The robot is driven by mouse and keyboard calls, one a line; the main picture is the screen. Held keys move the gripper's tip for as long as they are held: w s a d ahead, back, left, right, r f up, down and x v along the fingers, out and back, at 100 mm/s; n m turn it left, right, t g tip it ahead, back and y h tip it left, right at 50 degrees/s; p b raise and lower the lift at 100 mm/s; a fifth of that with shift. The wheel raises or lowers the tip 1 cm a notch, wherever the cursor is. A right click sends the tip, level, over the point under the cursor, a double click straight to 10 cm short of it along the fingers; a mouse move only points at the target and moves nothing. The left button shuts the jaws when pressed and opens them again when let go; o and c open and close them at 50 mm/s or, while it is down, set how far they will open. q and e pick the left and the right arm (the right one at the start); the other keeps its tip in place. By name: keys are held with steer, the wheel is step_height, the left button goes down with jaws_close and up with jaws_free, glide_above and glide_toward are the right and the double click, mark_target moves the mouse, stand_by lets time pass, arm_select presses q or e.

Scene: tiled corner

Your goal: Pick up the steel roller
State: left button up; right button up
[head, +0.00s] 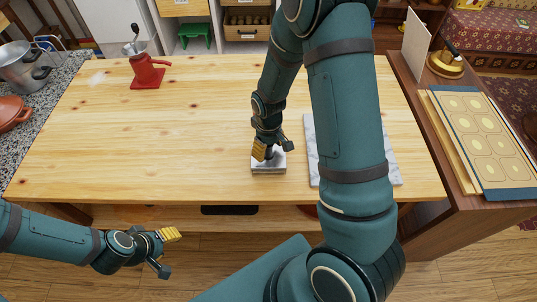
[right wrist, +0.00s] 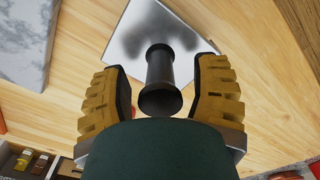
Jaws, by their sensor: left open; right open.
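The steel roller (head: 268,168) is a shiny flat steel block with a dark upright handle, near the front edge of the wooden table. The right wrist view shows its square steel plate (right wrist: 140,32) and the dark handle (right wrist: 160,75). My right gripper (head: 271,150) is right over it, pointing down. Its yellow-padded fingers are open on both sides of the handle, with a visible gap on each side. In the head view the gripper hides part of the handle. My left gripper (head: 166,252) is open and empty, in front of the table and away from it.
A marble slab (head: 311,150) lies right of the roller, partly hidden by my right arm. A red coffee grinder (head: 147,72) stands at the back left. The left and middle tabletop (head: 150,140) is clear. A side cabinet with boards (head: 480,140) stands at right.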

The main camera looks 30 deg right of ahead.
steer(key=shift+f, duration=0.5)
jaws_close()
step_height(320, 180, up, 10)
steer(key=shift+r, duration=0.1)
stand_by(0.4)
